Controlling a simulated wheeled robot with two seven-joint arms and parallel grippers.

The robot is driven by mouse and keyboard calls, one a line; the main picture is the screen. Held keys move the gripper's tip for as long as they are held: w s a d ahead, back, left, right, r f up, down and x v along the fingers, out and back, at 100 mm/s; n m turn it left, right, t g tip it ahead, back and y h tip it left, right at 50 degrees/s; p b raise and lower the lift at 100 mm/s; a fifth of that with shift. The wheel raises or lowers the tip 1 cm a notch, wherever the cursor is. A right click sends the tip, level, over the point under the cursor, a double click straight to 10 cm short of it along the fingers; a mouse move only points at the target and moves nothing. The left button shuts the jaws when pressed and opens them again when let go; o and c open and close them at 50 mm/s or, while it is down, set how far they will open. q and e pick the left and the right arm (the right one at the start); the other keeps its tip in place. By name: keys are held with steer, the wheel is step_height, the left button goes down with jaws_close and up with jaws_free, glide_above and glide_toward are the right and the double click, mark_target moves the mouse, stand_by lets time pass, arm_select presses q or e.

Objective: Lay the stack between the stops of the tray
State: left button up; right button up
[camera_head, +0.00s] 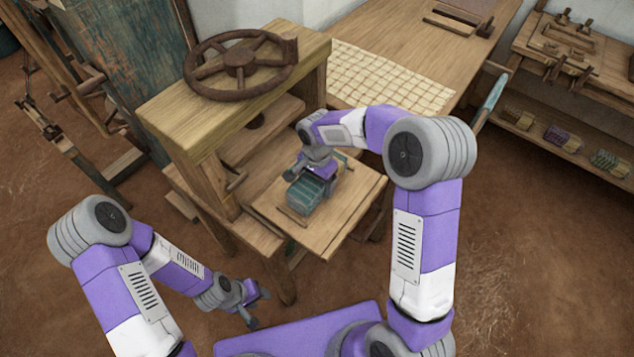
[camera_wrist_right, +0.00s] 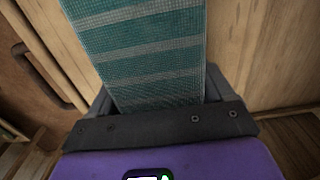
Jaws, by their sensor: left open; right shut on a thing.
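The stack (camera_head: 308,196), teal cloth with paler stripes, is at the wooden tray (camera_head: 350,218) of the press in the head view. It fills the upper middle of the wrist view (camera_wrist_right: 150,50). My right gripper (camera_head: 318,178) is shut on the stack from above; its dark jaws lie on both sides of the cloth. A thin wooden stop (camera_head: 293,217) shows at the stack's near left side. The far stop is partly hidden by my right gripper. I cannot tell whether the stack touches the tray. My left gripper (camera_head: 258,308) is open and empty, low over the floor in front of the press.
The press frame (camera_head: 180,125) with a large handwheel (camera_head: 240,65) stands left of and behind the tray. A table (camera_head: 400,45) with a checked cloth (camera_head: 385,78) is behind. A shelf bench (camera_head: 585,60) with cloth stacks is at right. Bare tray surface lies right of the stack.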

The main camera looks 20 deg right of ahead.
steer(key=shift+r, duration=0.15)
steer(key=o, duration=1)
steer(key=shift+f, duration=0.2)
steer(key=shift+r, duration=0.1)
steer(key=shift+r, duration=0.25)
step_height(320, 180, up, 12)
steer(key=p, duration=0.4)
steer(key=shift+f, duration=0.15)
